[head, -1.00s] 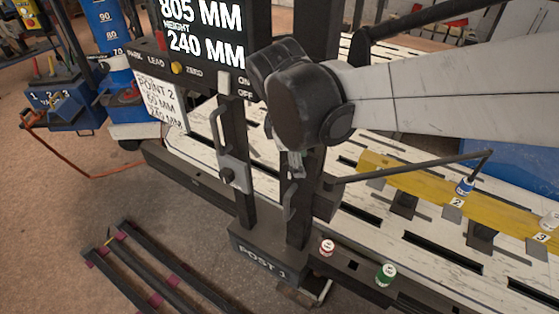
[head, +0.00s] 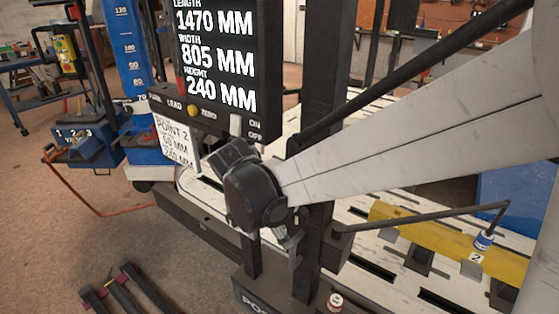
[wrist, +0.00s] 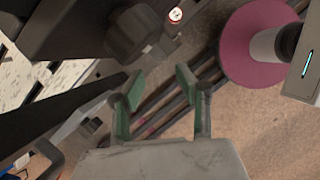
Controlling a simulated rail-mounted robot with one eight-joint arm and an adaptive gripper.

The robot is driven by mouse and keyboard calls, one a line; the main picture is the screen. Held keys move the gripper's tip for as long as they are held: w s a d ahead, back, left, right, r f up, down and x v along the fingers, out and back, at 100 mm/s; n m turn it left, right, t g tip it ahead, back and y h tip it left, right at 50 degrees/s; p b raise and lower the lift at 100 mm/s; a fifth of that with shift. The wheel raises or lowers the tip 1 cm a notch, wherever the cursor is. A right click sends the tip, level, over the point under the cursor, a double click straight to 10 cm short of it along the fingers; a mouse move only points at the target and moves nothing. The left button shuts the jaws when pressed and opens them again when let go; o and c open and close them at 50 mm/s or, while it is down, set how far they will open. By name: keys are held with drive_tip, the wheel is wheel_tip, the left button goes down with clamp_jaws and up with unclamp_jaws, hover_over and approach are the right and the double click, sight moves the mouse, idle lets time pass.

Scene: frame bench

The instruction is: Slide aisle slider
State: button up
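Post 1 (head: 312,255) stands at the bench's near side, with dark uprights and a base block cut off by the lower edge. In the earlier head frame a grey sliding plate with a handle and a dark knob shows on its left upright; my wrist now hides most of that area. I cannot tell for certain that this plate is the aisle slider. My gripper (wrist: 158,88) is open and empty in the wrist view, with green-padded fingers apart over the floor. A dark knob-like part (wrist: 133,35) lies beyond the fingertips, apart from them.
A display (head: 220,55) with a switch panel hangs just above my wrist. A white Point 2 card (head: 176,143) is to the left. A yellow beam (head: 400,222) lies on the slotted bench at right. Rails lie on the floor.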

sight(293, 250)
drive_tip(key=b+x, duration=0.2)
drive_tip(key=x, duration=0.6)
drive_tip(key=shift+c, duration=0.5)
clamp_jaws()
